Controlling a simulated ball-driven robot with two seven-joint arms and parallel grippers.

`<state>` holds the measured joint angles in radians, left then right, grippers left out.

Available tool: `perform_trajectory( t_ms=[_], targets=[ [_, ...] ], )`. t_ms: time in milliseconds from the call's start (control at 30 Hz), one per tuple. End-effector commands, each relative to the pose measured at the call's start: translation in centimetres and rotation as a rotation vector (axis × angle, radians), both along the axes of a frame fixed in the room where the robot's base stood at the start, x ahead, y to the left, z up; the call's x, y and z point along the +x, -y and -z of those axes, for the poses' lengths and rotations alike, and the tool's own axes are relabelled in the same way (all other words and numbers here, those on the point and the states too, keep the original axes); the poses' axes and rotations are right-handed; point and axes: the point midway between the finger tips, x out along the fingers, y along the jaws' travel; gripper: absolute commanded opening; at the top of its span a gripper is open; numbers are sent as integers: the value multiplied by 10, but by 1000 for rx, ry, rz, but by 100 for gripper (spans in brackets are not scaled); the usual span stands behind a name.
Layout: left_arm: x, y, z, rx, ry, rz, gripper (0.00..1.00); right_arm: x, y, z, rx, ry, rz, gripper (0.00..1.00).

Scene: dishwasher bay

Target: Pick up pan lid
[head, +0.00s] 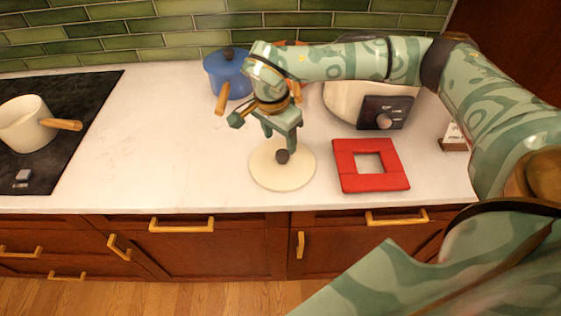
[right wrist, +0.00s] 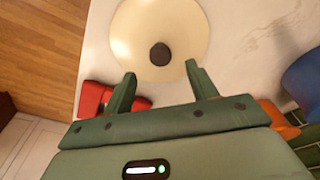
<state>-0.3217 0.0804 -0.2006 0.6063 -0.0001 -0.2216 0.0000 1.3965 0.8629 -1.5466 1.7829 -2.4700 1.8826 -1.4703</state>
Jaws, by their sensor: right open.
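The pan lid (head: 262,178) is a round cream disc with a dark round knob (head: 282,156), lying flat on the white counter. It also shows at the top of the right wrist view (right wrist: 190,30), with the knob (right wrist: 160,54) just beyond my fingertips. My right gripper (head: 280,144) points down over the lid, with its fingers open on either side of the knob's line. In the right wrist view the two green fingers (right wrist: 158,70) are apart with nothing between them. I cannot tell whether a finger touches the knob. My left gripper is not in view.
A red square trivet (head: 352,181) lies right of the lid. A blue pot (head: 228,72) with a wooden handle stands behind, and a toaster-like appliance (head: 372,112) stands back right. A cream pan (head: 24,125) sits on the black cooktop (head: 85,100). The counter between cooktop and lid is clear.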

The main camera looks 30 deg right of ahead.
Motion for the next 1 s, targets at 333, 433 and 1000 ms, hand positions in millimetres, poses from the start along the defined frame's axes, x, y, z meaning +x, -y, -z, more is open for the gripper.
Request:
perform_trajectory(
  t_ms=[333, 433, 1000],
  targets=[
    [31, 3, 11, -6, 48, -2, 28, 3, 5, 42, 1, -3, 0, 58],
    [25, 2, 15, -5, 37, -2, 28, 4, 8, 58, 1, -3, -1, 58],
    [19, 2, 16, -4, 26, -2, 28, 5, 9, 66, 1, 1, -1, 4]
  ],
)
